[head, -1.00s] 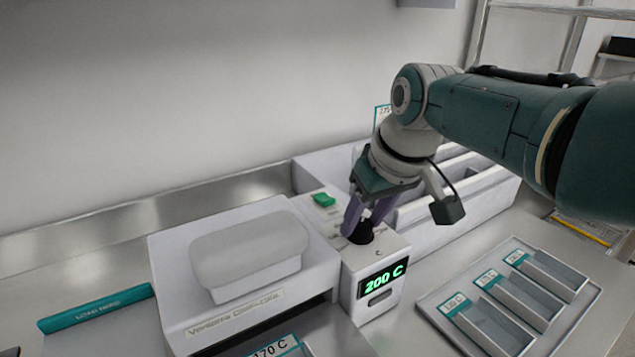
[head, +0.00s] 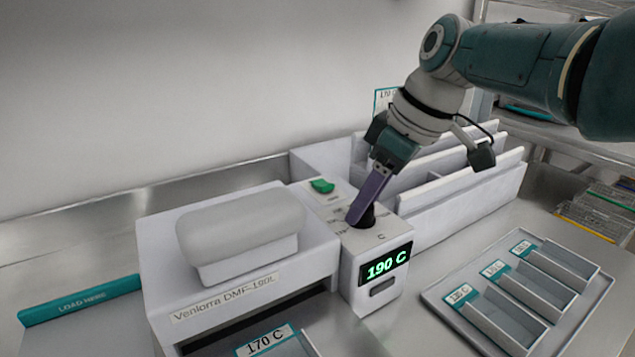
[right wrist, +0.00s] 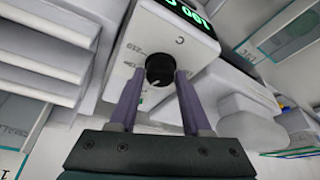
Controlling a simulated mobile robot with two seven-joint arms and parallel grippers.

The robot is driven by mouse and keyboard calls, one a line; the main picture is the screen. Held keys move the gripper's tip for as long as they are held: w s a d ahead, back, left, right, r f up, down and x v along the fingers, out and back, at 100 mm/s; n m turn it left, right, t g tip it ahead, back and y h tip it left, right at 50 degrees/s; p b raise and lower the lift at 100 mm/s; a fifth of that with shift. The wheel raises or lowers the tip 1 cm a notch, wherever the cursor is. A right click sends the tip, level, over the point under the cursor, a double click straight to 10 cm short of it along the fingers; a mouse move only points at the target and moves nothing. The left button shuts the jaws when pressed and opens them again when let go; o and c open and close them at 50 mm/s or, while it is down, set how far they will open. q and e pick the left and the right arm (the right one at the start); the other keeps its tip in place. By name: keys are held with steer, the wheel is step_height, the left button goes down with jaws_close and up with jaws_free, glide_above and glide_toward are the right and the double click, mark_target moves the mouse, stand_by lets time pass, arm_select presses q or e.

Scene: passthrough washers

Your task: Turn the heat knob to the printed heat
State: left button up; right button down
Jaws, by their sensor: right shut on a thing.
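The black heat knob (head: 367,217) sits on top of the control box at the right of the white machine (head: 240,285). The display (head: 386,266) on the box's front reads 190 C in green. A printed label (head: 266,341) at the front reads 170 C. My right gripper (head: 359,214) reaches down from the upper right and is shut on the knob. In the right wrist view the knob (right wrist: 159,69) shows between the two purple fingertips (right wrist: 159,72), with dial marks around it. My left gripper is not in view.
A green switch (head: 322,186) sits behind the knob. A white divided rack (head: 455,203) stands behind the box. A grey tray (head: 436,305) with labelled compartments lies to the right. A teal "LOAD HERE" strip (head: 82,300) lies at the left.

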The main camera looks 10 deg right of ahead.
mark_target(374, 216)
steer(key=shift+f, duration=0.1)
steer(key=shift+c, duration=1.8)
jaws_free()
steer(key=p+v, duration=0.3)
steer(key=shift+r, duration=0.35)
steer(key=p+v, duration=0.1)
steer(key=v, duration=0.5)
steer(key=shift+s+d+r, duration=0.1)
steer(key=shift+s+d, duration=0.05)
